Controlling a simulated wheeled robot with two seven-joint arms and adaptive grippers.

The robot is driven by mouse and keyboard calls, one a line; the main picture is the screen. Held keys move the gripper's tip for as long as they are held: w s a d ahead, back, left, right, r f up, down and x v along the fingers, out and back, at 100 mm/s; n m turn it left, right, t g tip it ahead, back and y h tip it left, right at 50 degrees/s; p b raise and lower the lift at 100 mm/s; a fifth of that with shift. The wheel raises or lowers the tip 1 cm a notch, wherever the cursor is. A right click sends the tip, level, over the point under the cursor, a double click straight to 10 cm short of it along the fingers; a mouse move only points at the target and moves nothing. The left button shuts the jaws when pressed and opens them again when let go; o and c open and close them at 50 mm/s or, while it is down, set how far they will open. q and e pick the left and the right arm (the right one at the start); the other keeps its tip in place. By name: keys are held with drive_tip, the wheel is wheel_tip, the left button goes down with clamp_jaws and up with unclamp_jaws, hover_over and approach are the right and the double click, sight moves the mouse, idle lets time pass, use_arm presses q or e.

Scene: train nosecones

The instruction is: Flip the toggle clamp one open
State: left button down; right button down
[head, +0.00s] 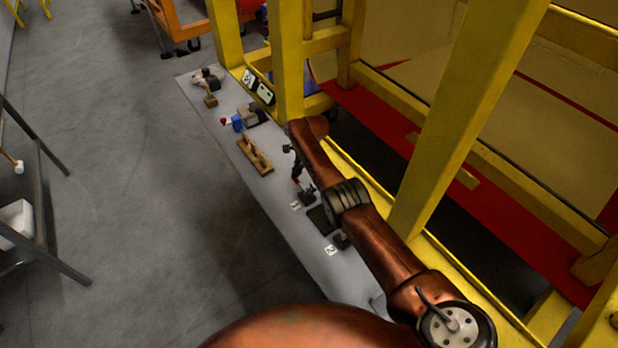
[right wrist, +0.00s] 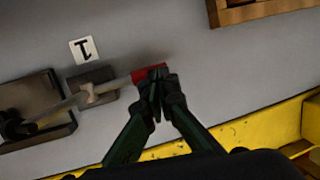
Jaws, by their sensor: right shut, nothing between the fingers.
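Toggle clamp one (right wrist: 92,88) is mounted on the grey bench top beside the label "1" (right wrist: 84,50). Its lever lies low over the bench and ends in a red grip (right wrist: 146,73) in the right wrist view. My right gripper (right wrist: 157,84) is shut, with its fingertips over the end of the red grip; they partly hide it, and I cannot tell whether they touch it. In the head view my right gripper (head: 296,170) is small and dark, just beyond the clamp (head: 307,196). My left gripper is out of view.
A wooden block (head: 255,155) and a blue vise-like tool (head: 238,122) sit farther along the grey bench (head: 262,215). A dark plate (head: 320,218) and label "2" (head: 331,250) are nearer. Yellow frame posts (head: 285,60) stand along the bench's right side. Open floor lies left.

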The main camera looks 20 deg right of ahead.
drive_tip(key=w+p+v, duration=0.2)
drive_tip(key=p+v, duration=0.2)
drive_tip(key=v, duration=0.9)
drive_tip(key=shift+w+a+r, duration=0.25)
drive_tip(key=shift+w+r, duration=0.05)
drive_tip(key=shift+r, duration=0.3)
